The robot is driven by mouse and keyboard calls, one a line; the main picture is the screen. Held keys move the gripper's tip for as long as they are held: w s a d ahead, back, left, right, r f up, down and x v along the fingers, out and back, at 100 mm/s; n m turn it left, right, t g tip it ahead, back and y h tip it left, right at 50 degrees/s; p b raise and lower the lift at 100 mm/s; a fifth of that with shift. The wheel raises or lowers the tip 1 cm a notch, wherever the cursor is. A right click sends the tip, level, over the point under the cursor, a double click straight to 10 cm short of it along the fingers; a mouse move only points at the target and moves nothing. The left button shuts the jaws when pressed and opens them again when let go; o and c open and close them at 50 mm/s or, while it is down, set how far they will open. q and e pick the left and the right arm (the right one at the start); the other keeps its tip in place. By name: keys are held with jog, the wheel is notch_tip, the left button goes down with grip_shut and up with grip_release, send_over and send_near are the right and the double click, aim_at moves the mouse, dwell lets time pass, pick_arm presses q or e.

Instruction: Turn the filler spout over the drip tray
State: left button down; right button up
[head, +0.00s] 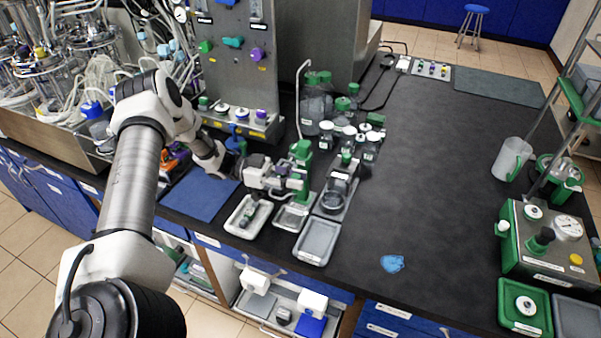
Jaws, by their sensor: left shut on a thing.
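My left gripper (224,160) reaches in from the left, low in front of the grey valve panel. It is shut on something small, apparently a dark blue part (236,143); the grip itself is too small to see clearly. To its right stands a bench device with a white and grey body (268,175) and a green column (301,153), which seems to be the filler. I cannot make out its spout's direction. A small light tray (292,218), perhaps the drip tray, lies in front of it. My right gripper is not in view.
A blue mat (202,196) lies below the gripper. A white tray (236,222) and a grey tray (318,243) sit at the bench edge. Bottles (318,105) crowd behind the device. A gauge unit (548,240) and a jug (511,158) stand right. The middle bench is mostly clear.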

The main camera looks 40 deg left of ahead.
pick_arm(q)
jog(key=shift+s+a+f+m+g+h+b, duration=0.15)
jog(key=shift+a+m+g+h, duration=0.1)
jog(key=shift+m+g, duration=0.25)
jog(key=shift+s+a+m+g+h+b, duration=0.1)
jog(key=shift+a+m+g+h+b, duration=0.15)
jog(key=shift+g, duration=0.45)
jog(key=c, duration=0.9)
grip_release()
jog(key=shift+w, duration=0.1)
jog(key=shift+c, duration=0.2)
jog(key=v, duration=1.2)
